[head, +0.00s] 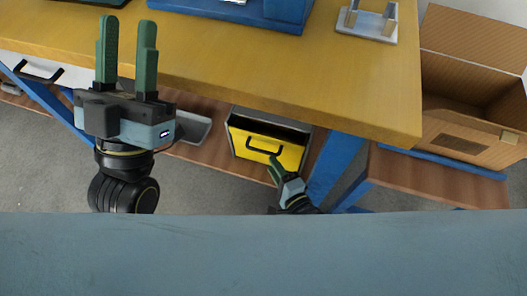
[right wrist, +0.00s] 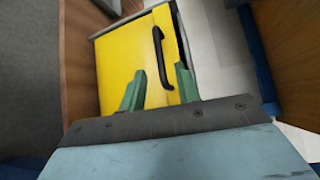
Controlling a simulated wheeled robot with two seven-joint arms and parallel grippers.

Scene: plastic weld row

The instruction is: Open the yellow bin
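The yellow bin (head: 265,143) sits on the shelf under the workbench, its yellow front with a black handle (head: 264,149) facing me. In the right wrist view the yellow front (right wrist: 120,62) fills the middle, and the black handle (right wrist: 161,58) runs across it near its right side. My right gripper (head: 274,168) is just in front of the bin. Its green fingers (right wrist: 157,85) are apart, with the handle's end between them in the picture; contact cannot be told. My left gripper (head: 127,48) is raised at the left with its fingers apart and empty.
The wooden workbench top (head: 300,85) overhangs the bin. A blue bench leg (head: 335,165) stands right of it. A grey tray (head: 193,128) lies left of it on the shelf. An open cardboard box (head: 455,120) is at the right.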

